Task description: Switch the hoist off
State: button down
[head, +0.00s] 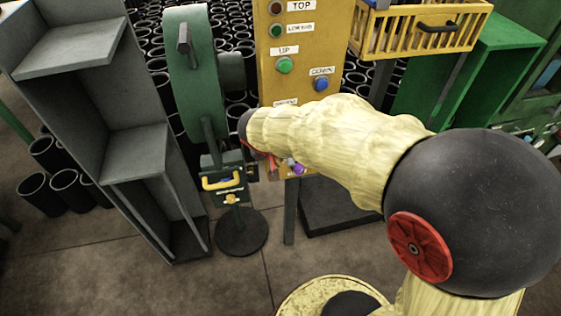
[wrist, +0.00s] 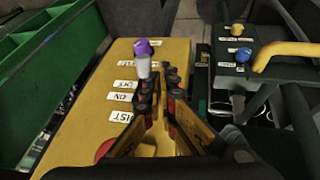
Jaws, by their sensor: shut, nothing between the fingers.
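The yellow hoist panel (head: 265,55) stands ahead of me; its lower part is behind my arm in the head view. In the wrist view the panel (wrist: 82,130) carries HOIST, ON and OFF labels, upside down. A switch lever with a purple tip (wrist: 145,47) and a pale stem sticks out beside the OFF label (wrist: 124,84). The purple tip also shows in the head view (head: 298,169). My gripper (wrist: 158,76) is shut and empty, its dark fingertips close to the lever's stem. I cannot tell whether they touch it or which position the lever is in.
A green and black box with a yellow handle (head: 222,182) stands left of the panel; its handle (wrist: 285,50) is close right of my gripper. A green wheel housing (head: 190,70) and grey shelving (head: 130,150) are further left. A yellow basket (head: 420,30) is at upper right.

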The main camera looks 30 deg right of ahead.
jog(key=s+a+r+p, duration=0.2)
jog(key=s+a+r, duration=0.3)
jog(key=s+r, duration=0.1)
jog(key=shift+s+a+r, duration=0.25)
jog(key=shift+s+r, duration=0.1)
jog(key=shift+r, duration=0.15)
jog(key=s+a+r+n+t+y, duration=0.1)
jog(key=s+a+r+n+y, duration=0.1)
jog(key=s+r, duration=0.2)
jog(key=s+a+r+n+y, duration=0.1)
jog(key=s+a+r+y, duration=0.1)
jog(key=s+r, duration=0.3)
jog(key=shift+s+a+n+t, duration=0.4)
jog(key=shift+s+a, duration=0.4)
jog(key=shift+s, duration=1.3)
